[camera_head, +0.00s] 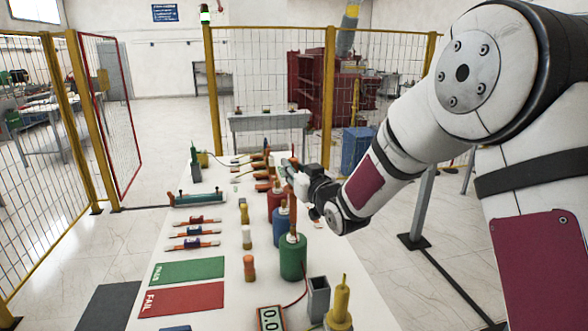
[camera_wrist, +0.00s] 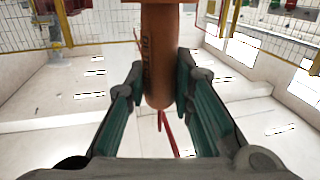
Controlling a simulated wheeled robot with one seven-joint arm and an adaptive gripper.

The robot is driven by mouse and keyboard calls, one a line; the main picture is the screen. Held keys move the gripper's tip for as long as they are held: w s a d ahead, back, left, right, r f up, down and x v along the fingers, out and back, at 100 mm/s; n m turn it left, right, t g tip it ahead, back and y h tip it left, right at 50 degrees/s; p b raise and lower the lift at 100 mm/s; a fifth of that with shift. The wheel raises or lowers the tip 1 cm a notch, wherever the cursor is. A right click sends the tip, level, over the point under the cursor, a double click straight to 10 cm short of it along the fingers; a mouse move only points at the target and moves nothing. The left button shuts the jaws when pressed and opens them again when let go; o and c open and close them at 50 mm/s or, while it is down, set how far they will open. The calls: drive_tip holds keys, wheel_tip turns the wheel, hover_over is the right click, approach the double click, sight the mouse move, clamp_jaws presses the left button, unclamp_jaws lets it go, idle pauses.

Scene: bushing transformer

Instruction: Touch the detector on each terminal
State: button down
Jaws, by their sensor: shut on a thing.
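My gripper (camera_head: 296,176) is shut on an orange-brown rod-like detector (camera_wrist: 160,60), which fills the space between the green finger pads in the wrist view. A thin red lead (camera_wrist: 166,130) shows beyond its rounded end. In the head view the gripper is above the far end of a row of coloured terminals. The row has a red terminal (camera_head: 274,206), a blue terminal (camera_head: 281,230) and a green terminal (camera_head: 292,260), each upright with a small top. My gripper partly hides the far terminals. I cannot tell whether the detector touches any of them.
A meter (camera_head: 270,319) reading about 0.0 stands at the table's near edge, beside a grey holder (camera_head: 318,297) and a yellow post (camera_head: 340,305). Green mat (camera_head: 187,270) and red mat (camera_head: 182,299) lie at left. Yellow-posted fencing (camera_head: 213,90) stands behind.

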idle(0.3)
drive_tip(key=shift+r+p, duration=0.8)
drive_tip(key=shift+r, duration=4.25)
